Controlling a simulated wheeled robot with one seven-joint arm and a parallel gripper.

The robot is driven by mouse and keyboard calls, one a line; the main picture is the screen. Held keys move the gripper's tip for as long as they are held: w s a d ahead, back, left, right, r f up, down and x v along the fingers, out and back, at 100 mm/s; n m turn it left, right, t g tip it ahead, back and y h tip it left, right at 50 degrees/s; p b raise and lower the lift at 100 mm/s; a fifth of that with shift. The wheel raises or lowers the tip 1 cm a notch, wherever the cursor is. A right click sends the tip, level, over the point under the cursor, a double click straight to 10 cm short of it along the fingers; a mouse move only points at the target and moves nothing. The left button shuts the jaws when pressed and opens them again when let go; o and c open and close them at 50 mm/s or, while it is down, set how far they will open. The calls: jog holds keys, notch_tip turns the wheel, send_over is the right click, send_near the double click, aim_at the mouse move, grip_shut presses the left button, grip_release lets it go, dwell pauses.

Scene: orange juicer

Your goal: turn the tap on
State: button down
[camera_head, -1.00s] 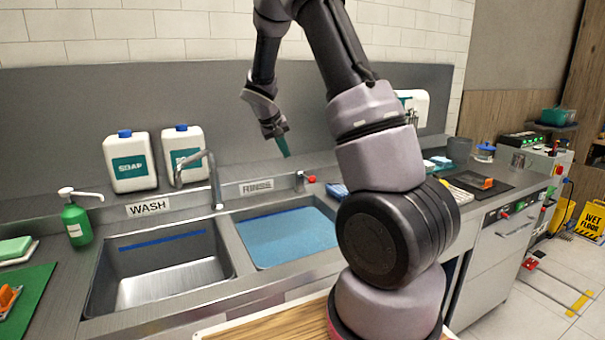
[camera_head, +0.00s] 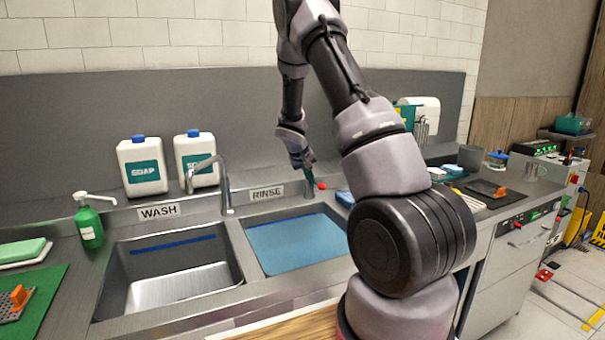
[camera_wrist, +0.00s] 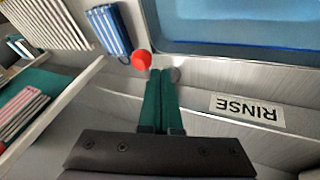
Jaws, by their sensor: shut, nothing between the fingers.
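The grey curved faucet (camera_head: 222,183) stands behind the two sinks, its spout turned left over the wash sink. The tap lever's red knob (camera_head: 321,186) is behind the rinse sink's right part. It shows in the wrist view as a red ball (camera_wrist: 141,58) just left of my fingertips. My gripper (camera_head: 310,184) has green fingers, shut and empty, pointing down at the lever. In the wrist view the fingertips (camera_wrist: 161,72) cover most of the lever, with a grey rounded end (camera_wrist: 176,75) at their right. I cannot tell whether they touch it.
The wash sink (camera_head: 180,291) is empty; the rinse sink (camera_head: 295,240) has a blue bottom. Two soap jugs (camera_head: 142,167) stand at the back wall. A blue-striped item (camera_wrist: 108,30) lies near the knob. The RINSE label (camera_wrist: 247,109) is right of my fingers.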

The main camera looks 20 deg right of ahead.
jog(key=shift+d+f, duration=0.35)
jog(key=shift+d, duration=0.25)
